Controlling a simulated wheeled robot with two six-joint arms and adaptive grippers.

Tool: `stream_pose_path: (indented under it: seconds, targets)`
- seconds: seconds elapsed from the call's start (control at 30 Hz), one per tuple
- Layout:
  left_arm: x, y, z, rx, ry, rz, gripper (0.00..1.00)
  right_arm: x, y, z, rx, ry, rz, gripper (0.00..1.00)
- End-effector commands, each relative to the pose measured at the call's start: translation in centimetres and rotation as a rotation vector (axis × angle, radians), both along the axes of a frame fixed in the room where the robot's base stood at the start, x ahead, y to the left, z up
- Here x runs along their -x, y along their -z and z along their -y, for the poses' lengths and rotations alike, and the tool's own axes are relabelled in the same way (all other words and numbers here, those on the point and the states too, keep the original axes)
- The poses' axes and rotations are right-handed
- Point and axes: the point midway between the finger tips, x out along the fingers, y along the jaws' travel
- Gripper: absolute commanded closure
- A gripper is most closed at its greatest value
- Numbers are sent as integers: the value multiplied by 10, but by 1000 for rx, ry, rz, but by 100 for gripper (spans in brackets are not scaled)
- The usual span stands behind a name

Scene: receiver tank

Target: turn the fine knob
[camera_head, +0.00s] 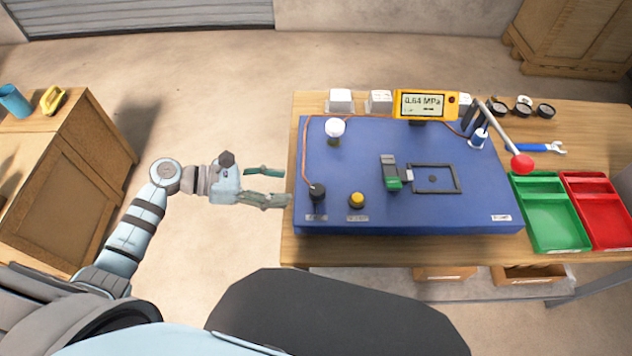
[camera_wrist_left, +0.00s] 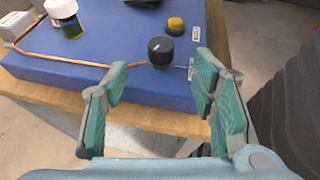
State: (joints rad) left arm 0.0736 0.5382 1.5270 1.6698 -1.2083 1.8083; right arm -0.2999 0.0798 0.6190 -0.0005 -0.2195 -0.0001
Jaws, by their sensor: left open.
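Two knobs stand near the front left of the blue panel (camera_head: 350,215): a black knob (camera_head: 318,191) and a yellow-topped knob (camera_head: 357,200). Small labels lie in front of them, too small to read, so I cannot tell which is the fine knob. My left gripper (camera_head: 286,186) is open and empty, just left of the panel's left edge, pointing at the black knob. In the left wrist view the black knob (camera_wrist_left: 160,51) shows ahead, between the open fingers but beyond their tips. The yellow knob (camera_wrist_left: 175,25) is behind it. My right gripper is not in view.
The wooden table (camera_head: 400,248) carries the panel, a gauge reading 0.64 MPa (camera_head: 425,104), a red-ended lever (camera_head: 522,162), a green tray (camera_head: 548,213) and a red tray (camera_head: 600,213). A copper line (camera_wrist_left: 75,62) runs to the black knob. Free floor lies left of the table.

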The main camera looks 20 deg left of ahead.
Motion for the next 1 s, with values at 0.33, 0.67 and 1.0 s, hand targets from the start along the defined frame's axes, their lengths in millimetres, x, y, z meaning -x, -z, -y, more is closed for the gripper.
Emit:
stream_pose_path:
  seconds: [0.33,0.67,1.0]
  targets:
    - [-33,34,73,3,1,-2,47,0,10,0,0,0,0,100]
    - [-38,38,84,2,1,-2,47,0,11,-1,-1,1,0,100]
    - [-38,37,83,2,1,-2,89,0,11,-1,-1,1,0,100]
